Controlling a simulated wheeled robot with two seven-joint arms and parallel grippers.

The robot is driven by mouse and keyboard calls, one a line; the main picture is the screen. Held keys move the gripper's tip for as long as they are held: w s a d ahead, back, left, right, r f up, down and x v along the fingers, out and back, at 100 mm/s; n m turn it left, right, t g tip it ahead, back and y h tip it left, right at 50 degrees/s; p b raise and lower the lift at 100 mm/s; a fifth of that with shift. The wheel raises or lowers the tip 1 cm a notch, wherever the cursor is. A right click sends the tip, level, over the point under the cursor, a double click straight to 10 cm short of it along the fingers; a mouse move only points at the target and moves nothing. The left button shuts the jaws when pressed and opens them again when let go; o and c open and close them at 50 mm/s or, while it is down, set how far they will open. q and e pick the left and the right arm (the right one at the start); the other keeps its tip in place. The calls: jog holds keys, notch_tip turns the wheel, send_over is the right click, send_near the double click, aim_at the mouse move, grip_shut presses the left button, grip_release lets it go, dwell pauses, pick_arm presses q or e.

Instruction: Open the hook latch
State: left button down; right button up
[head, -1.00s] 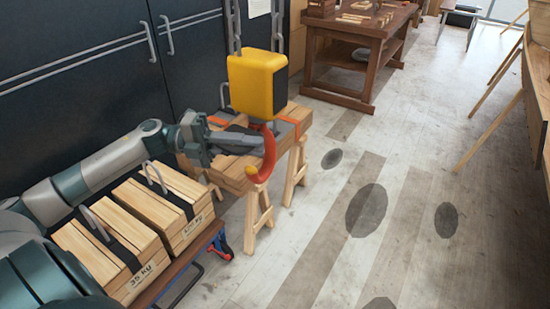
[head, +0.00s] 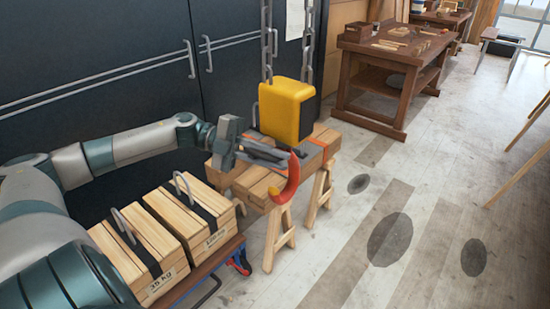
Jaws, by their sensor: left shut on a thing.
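A yellow hoist block (head: 284,110) hangs from chains (head: 268,42), with a red-orange hook (head: 291,182) below it. My left gripper (head: 284,158) reaches in from the left, its fingers at the upper part of the hook just under the block. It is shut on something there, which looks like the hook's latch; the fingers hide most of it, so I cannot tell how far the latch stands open. My right gripper is not in view.
A stack of timber with straps (head: 262,190) rests on wooden trestles (head: 279,240) behind the hook. Two strapped wooden weights (head: 138,250) stand on a low cart at front left. A brown workbench (head: 385,75) stands at the back.

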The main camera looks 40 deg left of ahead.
aim_at(239, 148)
pick_arm(q)
jog(key=shift+w+r, duration=0.1)
jog(key=shift+r, duration=0.2)
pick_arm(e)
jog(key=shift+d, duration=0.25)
pick_arm(q)
jog(key=c, duration=1.9)
grip_release()
jog(key=shift+s+f, duration=0.1)
jog(key=shift+s, duration=0.1)
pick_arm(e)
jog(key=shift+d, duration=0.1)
pick_arm(q)
jog(key=shift+f, duration=0.15)
